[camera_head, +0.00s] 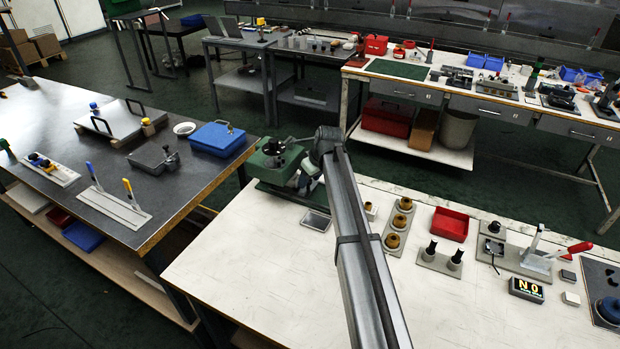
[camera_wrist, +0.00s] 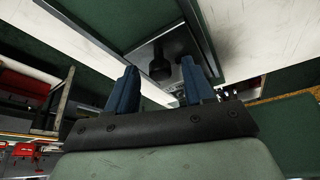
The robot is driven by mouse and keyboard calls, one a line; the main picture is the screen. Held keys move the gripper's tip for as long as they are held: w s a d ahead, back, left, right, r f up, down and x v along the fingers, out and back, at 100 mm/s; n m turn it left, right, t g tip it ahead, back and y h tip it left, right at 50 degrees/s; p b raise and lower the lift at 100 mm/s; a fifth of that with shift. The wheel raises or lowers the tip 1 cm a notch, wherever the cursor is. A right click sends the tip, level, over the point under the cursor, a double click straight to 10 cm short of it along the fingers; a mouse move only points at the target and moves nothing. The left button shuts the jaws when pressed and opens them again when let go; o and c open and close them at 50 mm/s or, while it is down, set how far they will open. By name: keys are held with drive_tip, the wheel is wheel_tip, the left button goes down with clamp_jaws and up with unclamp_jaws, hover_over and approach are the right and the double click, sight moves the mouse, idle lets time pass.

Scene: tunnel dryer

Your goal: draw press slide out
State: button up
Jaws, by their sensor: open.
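A green machine (camera_head: 272,162), which looks like the press, stands at the far left corner of the white bench. A flat grey plate (camera_head: 316,222) lies at its front, on the bench; I cannot tell whether it is part of the slide. My gripper (camera_head: 306,186) is beside the machine, partly hidden by my own arm. In the wrist view my gripper (camera_wrist: 158,67) has its two blue fingers apart, with nothing held. A dark knob (camera_wrist: 161,70) on a grey, green-edged part (camera_wrist: 135,42) shows beyond the fingers; I cannot tell its distance.
On the white bench (camera_head: 250,270), to the right of my arm, are a plate with brown knobs (camera_head: 397,222), a red bin (camera_head: 450,224), a stand with black pegs (camera_head: 441,260) and a red-handled clamp (camera_head: 540,258). The bench left of my arm is mostly clear.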

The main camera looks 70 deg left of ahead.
drive_tip(key=shift+c, duration=0.2)
clamp_jaws()
idle(0.3)
